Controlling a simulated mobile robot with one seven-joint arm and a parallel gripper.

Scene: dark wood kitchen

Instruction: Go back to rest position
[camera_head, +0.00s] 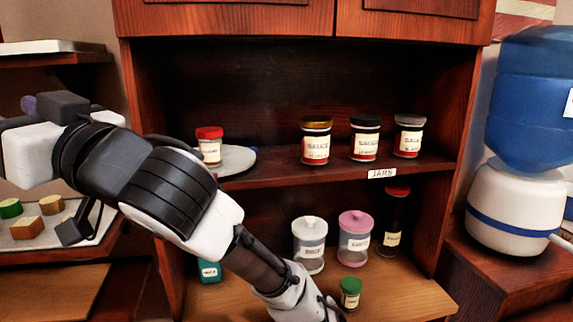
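My black and white arm crosses the left and centre of the head view and slopes down to the bottom edge. Its lower end is cut off by the frame, so my gripper is not visible. I cannot tell whether it holds anything. The visible lower part of the arm is in front of the lower shelf, just left of a small jar with a green lid (350,293). Whether they touch is unclear.
A wooden cupboard (300,70) stands ahead. Its upper shelf holds several sauce jars (316,146), and the lower one holds canisters (354,243) and a dark bottle (392,222). A water dispenser (513,208) stands right. A tray (25,238) with small blocks lies left.

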